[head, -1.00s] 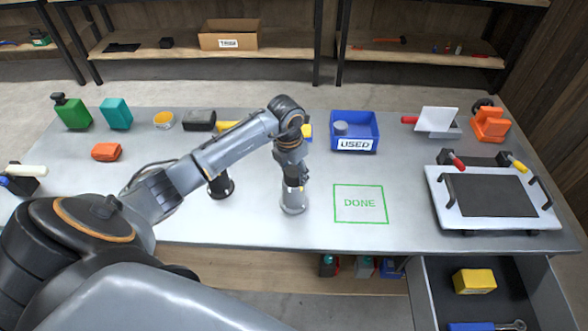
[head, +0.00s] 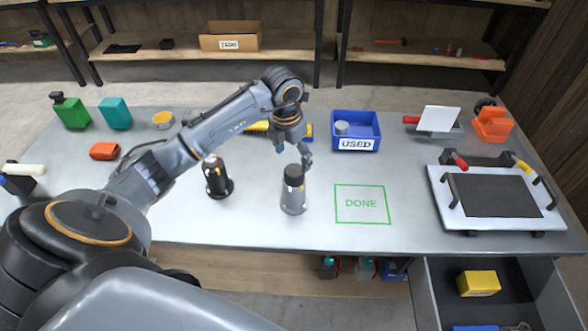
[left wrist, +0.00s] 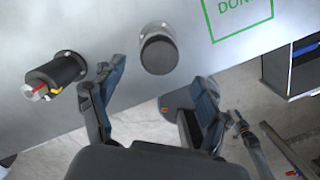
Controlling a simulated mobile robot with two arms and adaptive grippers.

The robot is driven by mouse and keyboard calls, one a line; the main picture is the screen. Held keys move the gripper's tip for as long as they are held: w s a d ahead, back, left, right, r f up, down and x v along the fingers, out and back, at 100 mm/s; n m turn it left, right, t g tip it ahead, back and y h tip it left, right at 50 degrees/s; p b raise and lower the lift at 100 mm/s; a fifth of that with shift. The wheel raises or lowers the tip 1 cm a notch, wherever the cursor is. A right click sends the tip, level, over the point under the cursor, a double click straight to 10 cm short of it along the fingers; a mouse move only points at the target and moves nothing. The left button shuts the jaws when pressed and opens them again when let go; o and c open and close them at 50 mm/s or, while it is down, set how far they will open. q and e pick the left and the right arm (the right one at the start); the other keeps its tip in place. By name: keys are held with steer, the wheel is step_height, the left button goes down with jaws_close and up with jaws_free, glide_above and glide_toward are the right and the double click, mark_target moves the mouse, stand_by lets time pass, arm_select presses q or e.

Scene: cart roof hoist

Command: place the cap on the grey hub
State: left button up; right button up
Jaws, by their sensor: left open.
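The grey hub (head: 293,202) stands upright on the bench, left of the green DONE square. A dark cap (head: 294,172) sits on top of it, looking upright; a small yellow mark shows beneath it. I cannot tell how tightly it is seated. My left gripper (head: 297,155) is open and empty, just above and behind the cap. In the left wrist view the cap's round dark top (left wrist: 159,54) lies just beyond the open fingers (left wrist: 156,76), apart from them. My right gripper is out of view.
A black hub (head: 217,180) with coloured wire ends stands to the left. The DONE square (head: 361,204) is empty. A blue USED bin (head: 369,127) holds a grey round piece. A tray with handles (head: 443,214) is at right, above an open drawer (head: 428,292).

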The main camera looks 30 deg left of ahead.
mark_target(290, 173)
arm_select(q)
steer(key=shift+s+r+b, duration=0.2)
steer(key=shift+r+b, duration=0.05)
steer(key=shift+r, duration=1.1)
steer(key=shift+s+r+b, duration=0.15)
steer(key=shift+r+b, duration=0.1)
steer(key=shift+r, duration=1.1)
